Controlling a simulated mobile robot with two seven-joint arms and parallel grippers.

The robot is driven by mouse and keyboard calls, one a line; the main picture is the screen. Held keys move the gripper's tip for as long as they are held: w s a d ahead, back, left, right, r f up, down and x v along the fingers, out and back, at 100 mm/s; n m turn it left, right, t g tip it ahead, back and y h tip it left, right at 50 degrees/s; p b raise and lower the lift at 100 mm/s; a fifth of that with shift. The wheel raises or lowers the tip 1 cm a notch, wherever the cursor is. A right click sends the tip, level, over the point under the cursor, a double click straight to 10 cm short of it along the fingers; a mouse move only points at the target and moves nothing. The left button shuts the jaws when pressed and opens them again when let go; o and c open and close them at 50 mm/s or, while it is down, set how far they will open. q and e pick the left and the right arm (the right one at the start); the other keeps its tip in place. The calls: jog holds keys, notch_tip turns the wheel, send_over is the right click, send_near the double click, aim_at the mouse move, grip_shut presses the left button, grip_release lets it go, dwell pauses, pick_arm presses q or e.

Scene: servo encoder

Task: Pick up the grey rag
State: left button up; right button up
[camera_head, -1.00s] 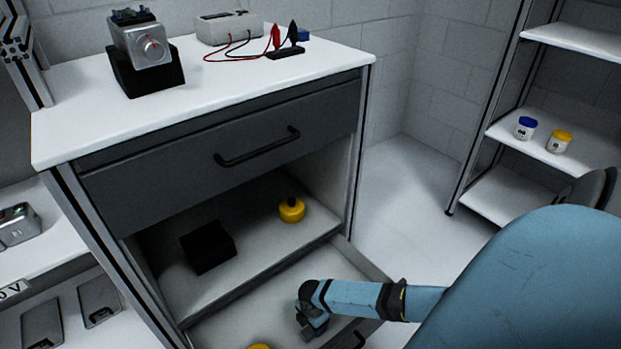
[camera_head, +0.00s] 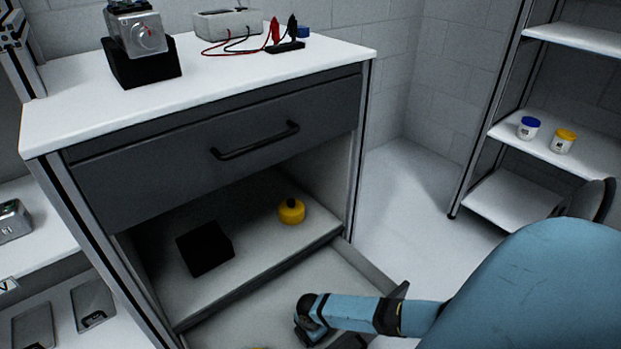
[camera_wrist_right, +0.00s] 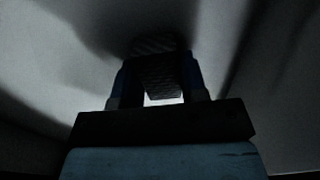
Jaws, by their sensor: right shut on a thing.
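My right gripper (camera_head: 308,332) is low in the open lower drawer (camera_head: 372,268), at the bottom of the head view. In the right wrist view its two fingers (camera_wrist_right: 158,90) are shut on a dark grey, textured piece that looks like the grey rag (camera_wrist_right: 155,68). The wrist view is very dark, so the rag's full shape and whether it still touches the drawer floor cannot be told. In the head view the rag is not discernible at the gripper. My left gripper is not in view.
The cabinet's upper drawer (camera_head: 255,140) is shut above. A black box (camera_head: 205,248) and a yellow round container (camera_head: 291,211) stand on the shelf behind. The worktop (camera_head: 215,75) carries a servo and a meter with leads. A rack (camera_head: 553,140) with two jars stands right.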

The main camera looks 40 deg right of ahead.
jog(key=shift+r+p, duration=0.4)
jog(key=shift+r, duration=0.2)
pick_arm(q)
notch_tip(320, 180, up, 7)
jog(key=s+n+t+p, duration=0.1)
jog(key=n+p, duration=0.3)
jog(key=p, duration=0.5)
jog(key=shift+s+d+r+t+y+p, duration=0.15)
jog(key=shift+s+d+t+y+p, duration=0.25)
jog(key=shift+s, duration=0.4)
pick_arm(e)
notch_tip(320, 180, up, 19)
jog(key=shift+f, duration=0.1)
jog(key=shift+o, duration=0.8)
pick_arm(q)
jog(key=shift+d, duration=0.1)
pick_arm(e)
jog(key=shift+w, duration=0.1)
jog(key=shift+c, duration=0.4)
